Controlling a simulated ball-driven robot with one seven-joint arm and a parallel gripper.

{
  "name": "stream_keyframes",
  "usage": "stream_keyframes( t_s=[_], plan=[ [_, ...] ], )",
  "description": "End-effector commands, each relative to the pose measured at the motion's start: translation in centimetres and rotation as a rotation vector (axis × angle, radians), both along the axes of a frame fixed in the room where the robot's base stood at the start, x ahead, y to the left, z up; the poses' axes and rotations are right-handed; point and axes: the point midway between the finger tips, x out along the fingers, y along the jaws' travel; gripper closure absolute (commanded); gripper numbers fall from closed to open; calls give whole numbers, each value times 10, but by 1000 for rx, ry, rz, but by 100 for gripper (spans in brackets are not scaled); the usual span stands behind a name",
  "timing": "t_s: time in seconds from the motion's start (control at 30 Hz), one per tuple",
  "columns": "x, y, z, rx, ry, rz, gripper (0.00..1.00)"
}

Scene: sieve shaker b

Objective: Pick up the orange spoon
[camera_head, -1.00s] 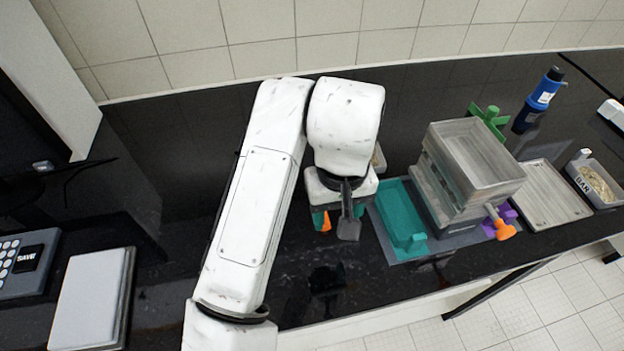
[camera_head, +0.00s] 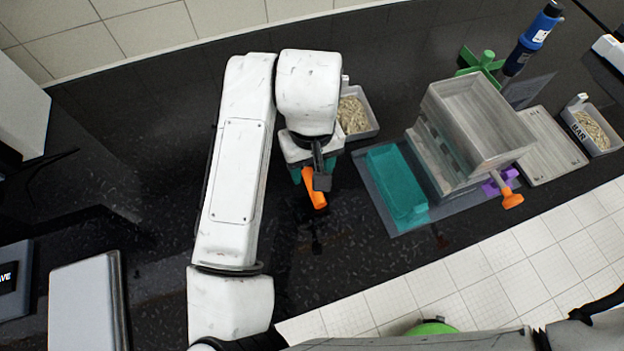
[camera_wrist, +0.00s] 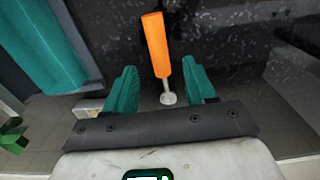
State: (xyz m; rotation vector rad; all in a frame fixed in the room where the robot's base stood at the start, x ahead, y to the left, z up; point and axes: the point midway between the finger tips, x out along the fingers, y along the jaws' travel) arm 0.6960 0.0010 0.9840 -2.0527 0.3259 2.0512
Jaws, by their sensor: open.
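The orange spoon (camera_wrist: 155,45) shows in the wrist view as an orange handle with a small pale end (camera_wrist: 168,98). That end is between the two teal fingers of my gripper (camera_wrist: 165,90), which are apart with a gap on both sides of it. In the head view the orange handle (camera_head: 314,190) sticks out from below my gripper (camera_head: 308,172) over the black counter. The rest of the spoon is hidden there by my wrist. I cannot tell how far the fingers are above it.
A tray of grains (camera_head: 353,115) stands just behind my gripper. To the right are a teal tray (camera_head: 398,188), a grey stacked sieve box (camera_head: 470,120) with an orange knob (camera_head: 512,200), and a flat grey tray (camera_head: 545,145). The counter (camera_head: 130,190) at left is clear.

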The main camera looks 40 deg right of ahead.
Motion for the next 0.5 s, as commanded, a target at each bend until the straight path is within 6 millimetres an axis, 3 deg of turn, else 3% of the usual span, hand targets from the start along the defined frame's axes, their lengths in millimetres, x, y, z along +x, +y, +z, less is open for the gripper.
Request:
stream_keyframes(
  t_s=[0.3, 0.5],
  plan=[
    [-1, -1, -41, 0, 3, 1, 45],
    [-1, -1, -48, 0, 1, 1, 45]
  ],
)
